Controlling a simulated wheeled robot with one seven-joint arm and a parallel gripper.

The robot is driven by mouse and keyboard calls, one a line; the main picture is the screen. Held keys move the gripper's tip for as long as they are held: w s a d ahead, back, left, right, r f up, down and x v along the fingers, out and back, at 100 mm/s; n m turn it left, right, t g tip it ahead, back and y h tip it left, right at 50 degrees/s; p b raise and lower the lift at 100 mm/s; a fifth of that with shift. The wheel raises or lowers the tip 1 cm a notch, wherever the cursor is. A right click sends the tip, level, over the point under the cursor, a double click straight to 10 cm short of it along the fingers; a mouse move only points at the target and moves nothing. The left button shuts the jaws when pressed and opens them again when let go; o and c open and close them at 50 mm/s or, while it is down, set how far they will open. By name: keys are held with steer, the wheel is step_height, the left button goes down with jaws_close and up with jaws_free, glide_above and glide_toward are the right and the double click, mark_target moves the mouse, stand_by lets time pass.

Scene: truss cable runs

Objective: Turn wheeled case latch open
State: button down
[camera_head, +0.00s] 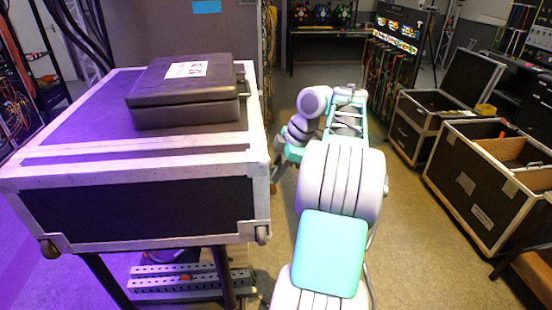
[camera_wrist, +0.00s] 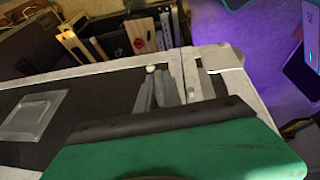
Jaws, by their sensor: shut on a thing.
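The wheeled case (camera_head: 130,205), black with pale metal edges and a purple-lit top, stands at the left in the head view. My gripper (camera_head: 277,168) is at its right side, with its tips mostly hidden by the case corner. In the wrist view the case's dark side (camera_wrist: 85,85) and pale edge lie across the middle. My gripper (camera_wrist: 165,92) is shut at a small grey metal part there, seemingly the latch (camera_wrist: 150,70), close below the pale edge. The contact is small and partly hidden, so the latch's angle is unclear. A clear-looking recessed plate (camera_wrist: 32,115) is at the left.
A dark closed box (camera_head: 185,105) with a white label lies on the case. A green dark-edged surface (camera_wrist: 180,150) fills the bottom of the wrist view. Open black cases (camera_head: 490,175) stand at the right. Floor (camera_head: 405,225) is clear between them and my arm.

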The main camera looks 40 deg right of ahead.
steer(key=shift+g+y+p, duration=0.4)
steer(key=shift+g+p, duration=0.3)
steer(key=c, duration=1.5)
jaws_free()
steer(key=shift+f+b, duration=0.1)
steer(key=shift+b, duration=0.35)
